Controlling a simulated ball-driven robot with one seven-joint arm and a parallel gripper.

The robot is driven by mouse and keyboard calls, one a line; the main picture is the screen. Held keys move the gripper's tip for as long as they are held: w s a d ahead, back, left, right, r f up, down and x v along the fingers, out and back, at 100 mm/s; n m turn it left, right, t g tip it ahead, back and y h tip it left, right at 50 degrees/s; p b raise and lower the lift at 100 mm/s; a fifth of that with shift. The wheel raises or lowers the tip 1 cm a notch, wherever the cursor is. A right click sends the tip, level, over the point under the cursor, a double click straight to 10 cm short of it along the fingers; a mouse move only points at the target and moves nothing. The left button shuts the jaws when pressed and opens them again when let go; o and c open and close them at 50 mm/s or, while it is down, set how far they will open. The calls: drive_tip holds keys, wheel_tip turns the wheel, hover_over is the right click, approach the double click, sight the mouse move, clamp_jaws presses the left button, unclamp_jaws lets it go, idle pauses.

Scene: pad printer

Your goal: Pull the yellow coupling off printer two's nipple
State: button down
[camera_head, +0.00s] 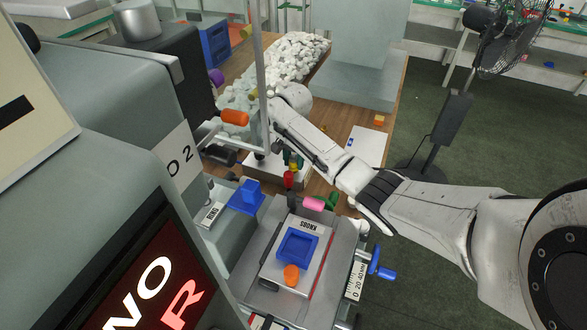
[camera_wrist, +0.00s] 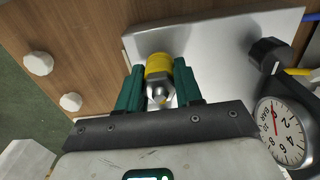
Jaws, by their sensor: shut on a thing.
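My gripper (camera_wrist: 160,88) shows in the wrist view with its green fingers on both sides of the yellow coupling (camera_wrist: 159,65). It is shut on the coupling. A metal hex fitting (camera_wrist: 160,93) sits at the coupling's near end, between the fingers. A pale metal plate (camera_wrist: 220,45) lies behind the coupling. I cannot tell whether the coupling is still on the nipple, as that joint is hidden.
A round dial gauge (camera_wrist: 281,131) and a black knob (camera_wrist: 268,54) sit close right of my gripper. In the head view, a vertical metal post (camera_head: 259,75) stands beside my wrist. The blue frame (camera_head: 284,260) and orange knob (camera_head: 291,270) lie in front.

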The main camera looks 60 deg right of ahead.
sight(294, 157)
drive_tip(key=shift+r+p, duration=0.85)
drive_tip(key=shift+p, duration=0.1)
idle(0.6)
drive_tip(key=shift+r+p, duration=2.4)
drive_tip(key=shift+p, duration=0.15)
